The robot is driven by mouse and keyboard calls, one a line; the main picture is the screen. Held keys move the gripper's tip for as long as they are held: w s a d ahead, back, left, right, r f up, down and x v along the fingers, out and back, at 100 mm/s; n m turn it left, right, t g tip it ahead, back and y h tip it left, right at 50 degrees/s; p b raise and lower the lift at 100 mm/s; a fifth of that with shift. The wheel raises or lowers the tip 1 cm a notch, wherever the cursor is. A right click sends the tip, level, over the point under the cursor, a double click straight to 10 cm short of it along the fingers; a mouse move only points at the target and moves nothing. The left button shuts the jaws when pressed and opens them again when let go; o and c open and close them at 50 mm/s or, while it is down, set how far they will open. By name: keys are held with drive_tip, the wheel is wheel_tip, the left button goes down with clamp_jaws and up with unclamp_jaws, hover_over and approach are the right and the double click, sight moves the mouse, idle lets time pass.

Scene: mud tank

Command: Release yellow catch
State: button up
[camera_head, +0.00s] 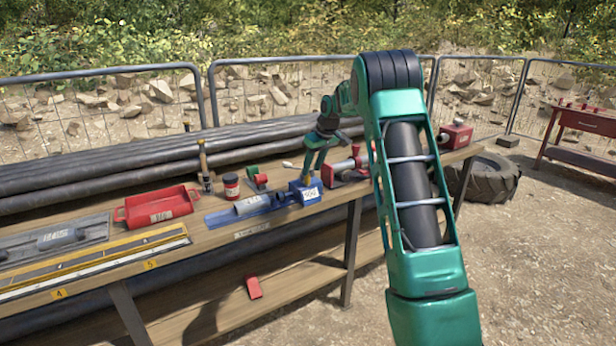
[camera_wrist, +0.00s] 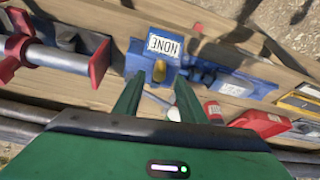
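The yellow catch (camera_wrist: 159,70) sits on the near face of a blue block (camera_wrist: 150,57) in the wrist view. The block bears a white label, upside down there. My gripper (camera_wrist: 156,90) is open, with its two green fingers apart and the catch showing between and just beyond their tips. I see nothing held. Whether a finger touches the block I cannot tell. In the head view the blue block (camera_head: 296,188) stands on the bench at the end of a blue rail, and my gripper (camera_head: 312,176) is above and behind it. The catch is hidden there.
On the wooden bench (camera_head: 215,236), a red clamp (camera_head: 350,168) stands right of the block. A grey cylinder (camera_head: 252,205) lies on the blue rail to its left. A red tray (camera_head: 158,208), a red jar (camera_head: 231,186) and a bottle (camera_head: 204,165) stand farther left. Black pipes (camera_head: 90,175) run behind.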

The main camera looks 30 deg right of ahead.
drive_tip(key=v, duration=0.6)
drive_tip(key=shift+r, duration=0.1)
idle(0.3)
